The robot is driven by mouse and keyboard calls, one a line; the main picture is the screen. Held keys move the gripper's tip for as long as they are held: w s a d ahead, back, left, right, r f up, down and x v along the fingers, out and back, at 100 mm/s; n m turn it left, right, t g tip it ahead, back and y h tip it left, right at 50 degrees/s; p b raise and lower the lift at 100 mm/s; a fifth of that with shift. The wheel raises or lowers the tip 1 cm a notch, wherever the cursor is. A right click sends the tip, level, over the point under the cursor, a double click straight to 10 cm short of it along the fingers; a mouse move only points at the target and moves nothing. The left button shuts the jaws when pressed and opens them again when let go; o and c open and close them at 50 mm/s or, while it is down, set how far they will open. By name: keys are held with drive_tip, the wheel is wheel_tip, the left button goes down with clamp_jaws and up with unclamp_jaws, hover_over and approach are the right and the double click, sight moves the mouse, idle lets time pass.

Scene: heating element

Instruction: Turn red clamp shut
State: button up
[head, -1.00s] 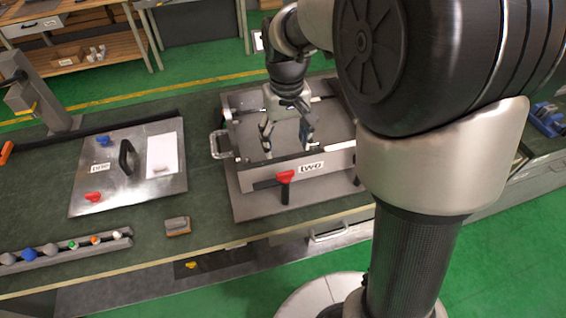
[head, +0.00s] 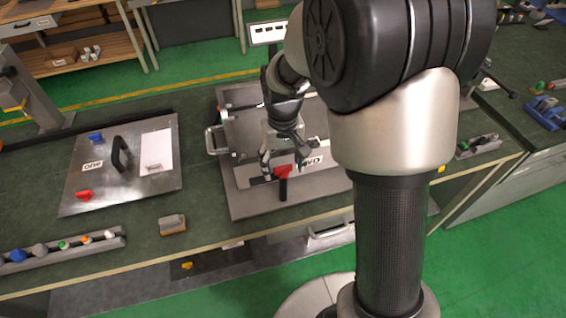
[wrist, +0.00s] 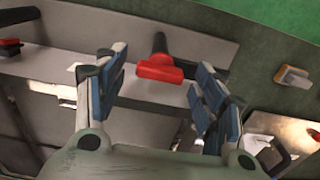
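The red clamp (head: 283,171), a red handle on a black stem, stands at the front edge of the metal unit labelled "two" (head: 240,197). It also shows in the wrist view (wrist: 160,68), its red bar lying crosswise in the picture. My gripper (head: 284,167) is open above and just behind the clamp. In the wrist view the blue-padded fingers of my gripper (wrist: 158,76) appear on either side of the red handle, with gaps on both sides. I cannot tell how far above the handle the fingertips are.
Another red clamp (wrist: 10,46) is at the left edge of the wrist view. The plate labelled "one" (head: 120,190), with a black handle (head: 120,155) and its own red clamp (head: 84,194), lies at the left. A small block (head: 172,224) sits on the table between.

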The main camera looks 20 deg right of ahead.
drive_tip(key=c, duration=1.5)
clamp_jaws()
